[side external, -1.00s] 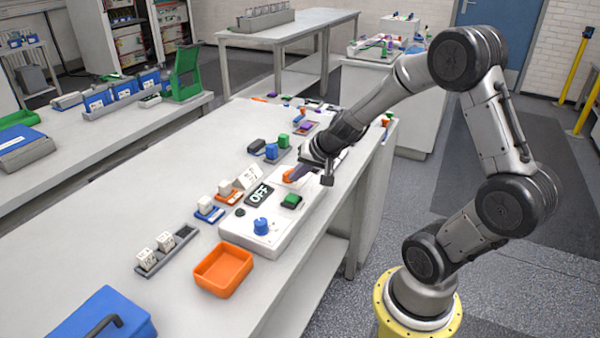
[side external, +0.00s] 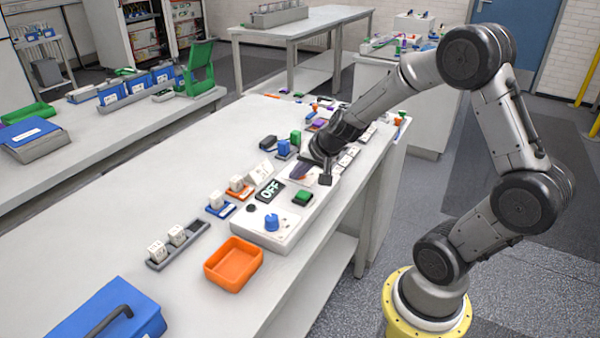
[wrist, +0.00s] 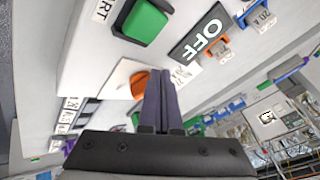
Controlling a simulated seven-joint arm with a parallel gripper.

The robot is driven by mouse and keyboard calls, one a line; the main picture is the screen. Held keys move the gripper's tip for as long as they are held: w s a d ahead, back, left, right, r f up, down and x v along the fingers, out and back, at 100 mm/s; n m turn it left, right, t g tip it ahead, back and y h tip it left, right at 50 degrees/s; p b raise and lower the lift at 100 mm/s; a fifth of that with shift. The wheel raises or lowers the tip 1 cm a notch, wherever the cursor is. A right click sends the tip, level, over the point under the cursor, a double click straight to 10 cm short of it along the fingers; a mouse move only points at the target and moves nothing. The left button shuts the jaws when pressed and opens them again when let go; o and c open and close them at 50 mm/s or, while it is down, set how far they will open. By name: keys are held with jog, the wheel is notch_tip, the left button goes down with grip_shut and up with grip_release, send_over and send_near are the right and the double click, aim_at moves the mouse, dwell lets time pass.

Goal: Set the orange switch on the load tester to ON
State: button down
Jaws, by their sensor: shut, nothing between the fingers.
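The load tester (side external: 283,236) is a white box on the bench. Its dark display (side external: 269,190) reads OFF, also in the wrist view (wrist: 199,33). It carries a green button (side external: 303,197) and a blue knob (side external: 271,222). The orange switch (wrist: 138,84) sits on a white plate in the wrist view, just left of my fingertips and partly covered by them. In the side view my gripper hides most or all of it. My gripper (wrist: 159,72) is shut and empty, its fingers low over the panel. I cannot tell whether they touch the switch.
An orange tray (side external: 234,264) stands at the tester's front, with a blue case (side external: 118,312) further left. A grey rack with white blocks (side external: 178,238) and small holders (side external: 219,204) lie along the tester's left side. The bench's left middle is clear.

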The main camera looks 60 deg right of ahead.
jog(key=shift+w+d, duration=0.1)
dwell(0.6)
jog(key=shift+w+d, duration=0.1)
jog(key=shift+d, duration=0.7)
jog(key=v, duration=1.4)
jog(key=shift+a, duration=0.45)
jog(key=shift+w, duration=0.1)
